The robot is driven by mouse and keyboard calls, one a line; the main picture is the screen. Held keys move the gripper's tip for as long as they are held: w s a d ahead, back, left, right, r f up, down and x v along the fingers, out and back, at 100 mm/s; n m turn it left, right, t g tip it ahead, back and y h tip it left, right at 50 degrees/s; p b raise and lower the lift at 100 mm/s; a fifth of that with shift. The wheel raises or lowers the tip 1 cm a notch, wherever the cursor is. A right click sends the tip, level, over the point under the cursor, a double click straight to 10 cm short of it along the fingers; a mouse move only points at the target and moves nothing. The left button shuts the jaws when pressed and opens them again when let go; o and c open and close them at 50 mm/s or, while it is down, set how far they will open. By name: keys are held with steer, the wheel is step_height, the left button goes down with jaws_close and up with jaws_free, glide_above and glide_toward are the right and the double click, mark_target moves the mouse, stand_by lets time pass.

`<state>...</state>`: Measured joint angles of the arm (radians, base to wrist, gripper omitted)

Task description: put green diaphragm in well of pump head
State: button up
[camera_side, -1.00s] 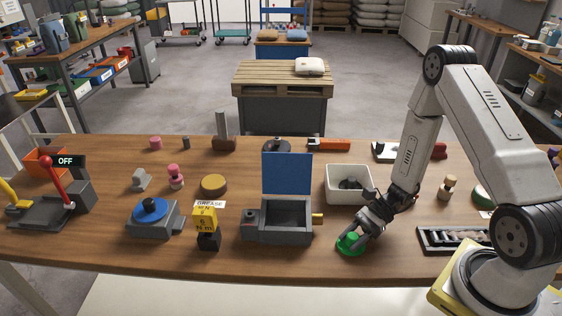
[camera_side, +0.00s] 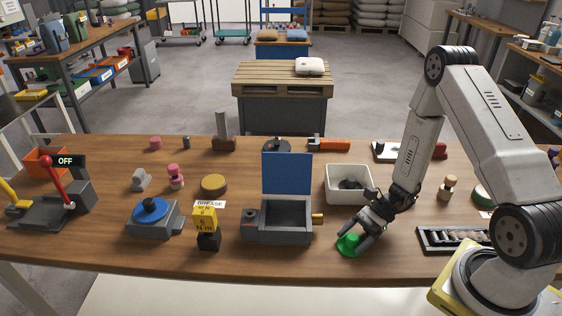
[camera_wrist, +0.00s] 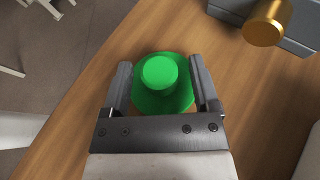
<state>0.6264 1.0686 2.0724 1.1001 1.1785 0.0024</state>
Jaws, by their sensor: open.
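The green diaphragm (camera_side: 348,245) lies on the front of the table, a round disc with a raised knob. In the wrist view the green diaphragm (camera_wrist: 158,75) sits between the two fingers of my gripper (camera_wrist: 161,66). The fingers are open, one on each side of it, with a narrow gap to the knob. In the side view my gripper (camera_side: 357,239) reaches down over it. A grey box with a raised blue lid (camera_side: 287,180), which looks like the pump head (camera_side: 283,238), stands to its left. Its well is open at the top; its floor is partly hidden.
A brass stub (camera_wrist: 264,22) sticks out from the box towards the diaphragm. A white bin (camera_side: 348,197) with dark pieces stands behind my gripper. A black tray (camera_side: 428,243) lies to the right. A yellow-topped grease block (camera_side: 207,228) stands left of the box.

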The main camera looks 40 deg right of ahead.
steer(key=shift+v, duration=3.65)
steer(key=shift+s+a+r+n+g+h, duration=0.1)
steer(key=shift+a+r+n+g+h, duration=0.4)
steer(key=shift+n+g, duration=0.35)
steer(key=s+a+r+n+g+h, duration=0.1)
steer(key=a+r+n+g+h, duration=0.3)
steer(key=n+h, duration=0.45)
step_height(320, 180, up, 8)
steer(key=n+t+h, duration=0.4)
steer(key=n+t, duration=0.2)
steer(key=n, duration=0.4)
glide_above(347, 250)
steer(key=shift+f, duration=0.1)
steer(key=shift+o, duration=0.4)
steer(key=shift+f+m, duration=0.1)
steer(key=shift+m, duration=0.3)
